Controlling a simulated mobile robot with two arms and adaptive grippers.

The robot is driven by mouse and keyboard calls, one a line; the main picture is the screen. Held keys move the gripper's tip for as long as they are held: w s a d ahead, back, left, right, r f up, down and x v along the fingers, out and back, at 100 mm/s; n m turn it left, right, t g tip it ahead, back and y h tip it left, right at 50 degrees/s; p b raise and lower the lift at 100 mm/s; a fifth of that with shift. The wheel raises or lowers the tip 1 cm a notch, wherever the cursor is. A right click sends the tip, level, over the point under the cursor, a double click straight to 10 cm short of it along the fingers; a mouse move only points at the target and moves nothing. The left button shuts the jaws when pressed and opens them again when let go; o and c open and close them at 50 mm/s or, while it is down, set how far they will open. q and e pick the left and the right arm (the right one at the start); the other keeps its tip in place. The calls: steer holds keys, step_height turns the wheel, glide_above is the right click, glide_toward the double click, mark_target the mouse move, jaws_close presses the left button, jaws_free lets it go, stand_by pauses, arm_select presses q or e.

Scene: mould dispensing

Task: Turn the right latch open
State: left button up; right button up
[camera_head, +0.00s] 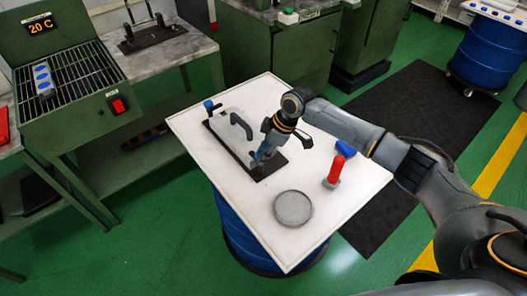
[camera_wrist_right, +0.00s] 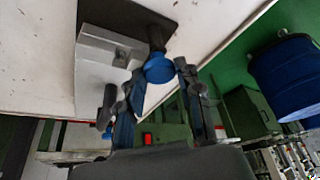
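The grey mould (camera_head: 229,124) with a dark handle (camera_head: 241,126) lies on a black base plate (camera_head: 231,151) on the white tabletop. A blue-knobbed latch (camera_head: 209,105) shows at its left end. My right gripper (camera_head: 262,155) is at the plate's right end and hides the right latch in the head view. In the right wrist view the right latch's blue knob (camera_wrist_right: 159,68) on a dark stem lies between the spread fingertips of the right gripper (camera_wrist_right: 161,76). A gap shows between the knob and the right-hand finger. The left gripper is not in view.
A red-handled tool (camera_head: 336,169), a blue item (camera_head: 345,148) and a round grey dish (camera_head: 293,208) are on the white table (camera_head: 245,210), beneath or beside my right arm. A green station with a grill (camera_head: 75,78) stands left. The table's front left is clear.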

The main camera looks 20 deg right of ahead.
steer(key=shift+s+r+m+p, duration=0.1)
steer(key=shift+m+p, duration=0.2)
steer(key=shift+p, duration=0.3)
steer(key=m+h+p, duration=0.1)
steer(key=m+p, duration=0.2)
steer(key=p, duration=0.1)
steer(key=m+t+h+p, duration=0.1)
steer(key=m+p, duration=0.2)
steer(key=p, duration=0.1)
steer(key=m+t+h+p, duration=0.1)
steer(key=m+p, duration=0.2)
steer(key=p, duration=0.1)
steer(key=shift+s+a+r, duration=0.1)
steer(key=shift+s+a, duration=0.15)
steer(key=shift+a, duration=0.1)
steer(key=shift+m+p, duration=0.4)
steer(key=shift+m, duration=0.1)
steer(key=m+h+p, duration=0.1)
steer(key=m+p, duration=0.1)
steer(key=m, duration=0.1)
steer(key=shift+a+h, duration=0.15)
steer(key=shift+h, duration=0.15)
steer(key=shift+f+m+h+p, duration=0.15)
steer(key=shift+m+h, duration=0.2)
steer(key=shift+m, duration=0.7)
steer(key=shift+f+m+h+p, duration=0.15)
steer(key=shift+m+h, duration=0.2)
steer(key=shift+m, duration=0.7)
steer(key=o, duration=1.1)
steer(key=shift+w, duration=0.15)
